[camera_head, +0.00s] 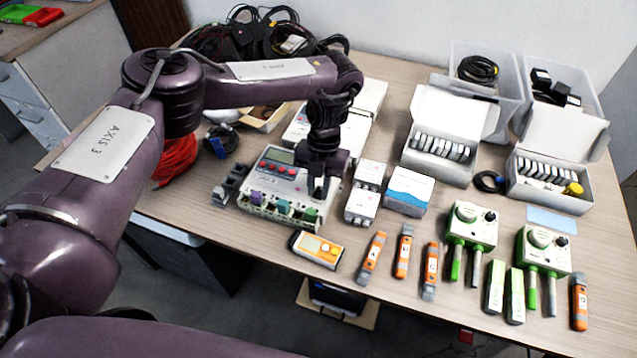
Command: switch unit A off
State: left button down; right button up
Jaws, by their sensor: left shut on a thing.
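Several orange-and-grey handheld units lie near the front edge of the table. The leftmost (371,258) has a white label that seems to read A. Beside it are a second orange unit (403,252) and a third (430,271), and another orange unit (579,302) lies at the far right. My left gripper (320,190) points down at the right side of a grey instrument (270,185) with a display, red buttons and coloured plugs. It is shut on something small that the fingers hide. My right gripper is not in view.
A yellow meter (318,250) lies in front of the instrument. Two green-and-white boxes with probes (471,227) (543,252) stand at right. White cartons (440,160) (550,185), a blue-white box (408,190) and cables (177,158) surround the work area. Bare tabletop shows along the front.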

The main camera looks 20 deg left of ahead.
aim_at(321, 188)
pick_arm(q)
jog(key=c, duration=1.3)
grip_release()
jog(key=v, duration=0.7)
jog(key=shift+w+r+p, duration=0.1)
jog(key=shift+r+p, duration=0.2)
jog(key=shift+r, duration=0.05)
